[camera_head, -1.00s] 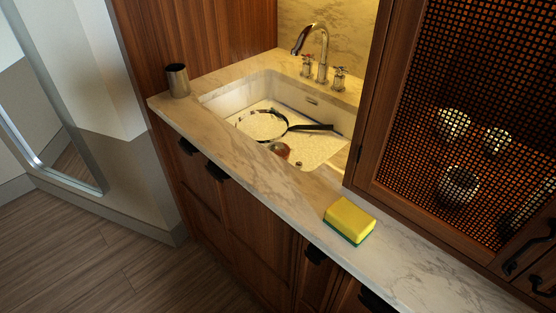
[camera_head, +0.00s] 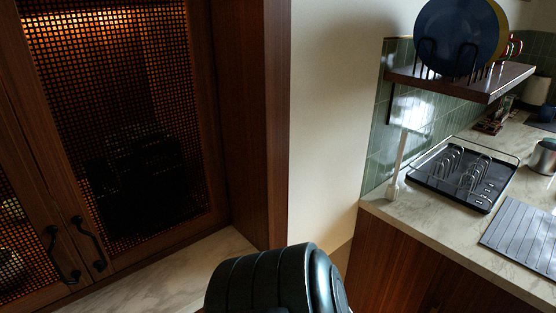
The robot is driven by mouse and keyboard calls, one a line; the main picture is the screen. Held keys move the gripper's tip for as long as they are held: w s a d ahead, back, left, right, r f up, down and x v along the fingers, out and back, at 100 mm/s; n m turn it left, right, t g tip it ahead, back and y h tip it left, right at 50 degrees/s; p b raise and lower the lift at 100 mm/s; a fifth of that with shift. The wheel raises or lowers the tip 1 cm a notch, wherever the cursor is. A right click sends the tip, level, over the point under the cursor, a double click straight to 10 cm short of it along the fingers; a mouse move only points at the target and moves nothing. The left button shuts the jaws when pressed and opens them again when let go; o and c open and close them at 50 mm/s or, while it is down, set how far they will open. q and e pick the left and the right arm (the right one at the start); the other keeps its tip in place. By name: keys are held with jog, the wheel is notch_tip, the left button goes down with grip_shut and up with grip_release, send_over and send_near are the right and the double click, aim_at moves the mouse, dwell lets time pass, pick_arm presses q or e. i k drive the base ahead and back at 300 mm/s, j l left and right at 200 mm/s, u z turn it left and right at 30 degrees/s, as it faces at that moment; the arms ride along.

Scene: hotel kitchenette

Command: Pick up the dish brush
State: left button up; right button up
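A slim pale upright thing (camera_head: 399,165) with a wider foot stands at the left end of the right-hand counter, close to the green tiled wall. It may be the dish brush, but it is too small and plain to be sure. No other brush can be made out. Neither of my grippers is in view.
A black dish rack (camera_head: 463,174) stands on the right counter (camera_head: 430,225), with a grey ribbed mat (camera_head: 524,235) in front. A wall shelf (camera_head: 462,84) holds plates (camera_head: 455,38). A dark ribbed rounded form (camera_head: 265,281) fills the bottom middle; its nature is unclear.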

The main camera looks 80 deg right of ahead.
aim_at(391, 193)
jog(key=z, duration=3.5)
